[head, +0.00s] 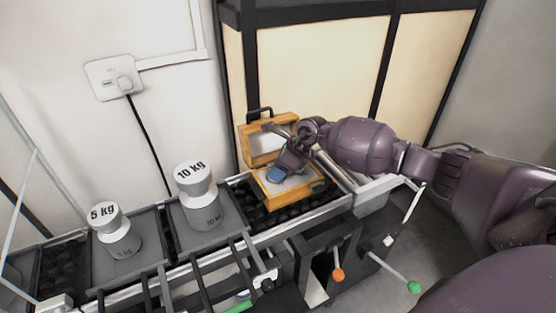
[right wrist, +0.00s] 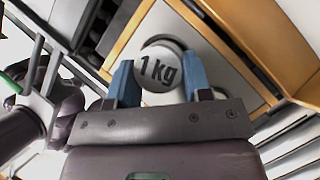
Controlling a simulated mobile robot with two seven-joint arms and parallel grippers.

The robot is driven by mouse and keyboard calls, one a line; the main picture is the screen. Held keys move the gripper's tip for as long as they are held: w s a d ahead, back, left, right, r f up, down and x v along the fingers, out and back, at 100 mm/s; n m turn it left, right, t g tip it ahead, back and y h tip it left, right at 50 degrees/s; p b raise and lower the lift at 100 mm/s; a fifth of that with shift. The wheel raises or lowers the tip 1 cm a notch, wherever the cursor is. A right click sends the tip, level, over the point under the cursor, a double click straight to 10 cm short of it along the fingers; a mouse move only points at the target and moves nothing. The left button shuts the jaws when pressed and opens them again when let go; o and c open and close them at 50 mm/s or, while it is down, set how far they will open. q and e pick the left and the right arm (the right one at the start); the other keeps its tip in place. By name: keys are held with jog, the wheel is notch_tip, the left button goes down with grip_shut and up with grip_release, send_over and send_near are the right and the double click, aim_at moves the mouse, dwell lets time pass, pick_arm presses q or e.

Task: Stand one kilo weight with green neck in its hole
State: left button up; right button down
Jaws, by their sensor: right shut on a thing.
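The one kilo weight (right wrist: 160,70) is seen from its top, marked "1 kg", in the right wrist view. My right gripper (head: 277,177) is shut on it, with one blue finger on each side. The weight is over the grey insert (right wrist: 215,50) of an open wooden case (head: 291,200). Its neck is hidden, so no green shows on it. In the head view the gripper covers the weight. My left gripper is out of view.
The case's raised lid (head: 263,144) stands behind my gripper. A 10 kg weight (head: 197,184) and a 5 kg weight (head: 110,224) stand on grey plates to the left. Rods with orange (head: 338,275) and green (head: 414,287) knobs stick out in front.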

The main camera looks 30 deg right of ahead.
jog(key=shift+w+r, duration=0.1)
jog(key=shift+r, duration=0.1)
jog(key=c, duration=0.6)
grip_release()
jog(key=shift+f, duration=0.1)
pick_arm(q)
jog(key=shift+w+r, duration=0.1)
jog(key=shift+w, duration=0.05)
pick_arm(e)
jog(key=shift+o, duration=0.4)
